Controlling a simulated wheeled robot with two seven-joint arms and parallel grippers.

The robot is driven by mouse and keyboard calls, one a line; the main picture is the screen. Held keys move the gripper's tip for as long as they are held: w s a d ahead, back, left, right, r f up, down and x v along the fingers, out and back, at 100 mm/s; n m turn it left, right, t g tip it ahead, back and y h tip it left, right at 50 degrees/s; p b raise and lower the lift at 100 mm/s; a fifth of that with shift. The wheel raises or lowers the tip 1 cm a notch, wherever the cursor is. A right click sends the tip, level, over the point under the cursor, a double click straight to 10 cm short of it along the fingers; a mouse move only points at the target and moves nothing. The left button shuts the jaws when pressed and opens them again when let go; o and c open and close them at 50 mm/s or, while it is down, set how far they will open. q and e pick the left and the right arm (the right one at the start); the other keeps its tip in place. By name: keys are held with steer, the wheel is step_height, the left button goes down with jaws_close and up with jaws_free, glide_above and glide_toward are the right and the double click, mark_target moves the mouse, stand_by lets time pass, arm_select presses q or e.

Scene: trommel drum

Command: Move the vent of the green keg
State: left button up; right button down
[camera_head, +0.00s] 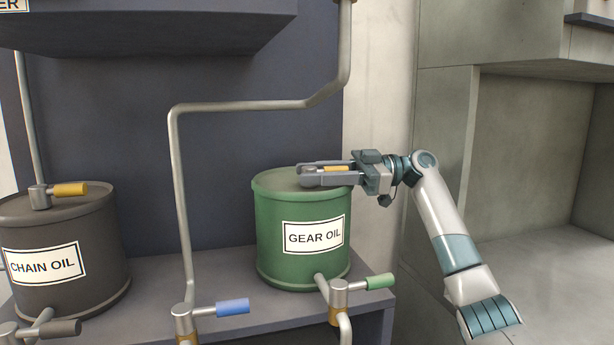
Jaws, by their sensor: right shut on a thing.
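The green keg (272,240) stands on a shelf right of the middle, with a white label reading GEAR OIL. Its vent on the lid has a yellow handle (336,169) that points right. My right gripper (312,174) reaches in from the right, level over the keg's lid. Its fingers lie on both sides of the vent and are shut on the yellow handle, partly hiding it. My left gripper is not in view.
A dark keg labelled CHAIN OIL (80,232), with its own yellow vent handle (69,189), stands at the left. A bent pipe (182,200) runs down between the kegs. Blue (232,307) and green (380,281) tap handles stick out at the shelf's front. A dark box overhangs above.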

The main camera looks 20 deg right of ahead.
steer(key=c, duration=1.6)
jaws_free()
steer(key=shift+w+a, duration=0.1)
steer(key=shift+a, duration=0.05)
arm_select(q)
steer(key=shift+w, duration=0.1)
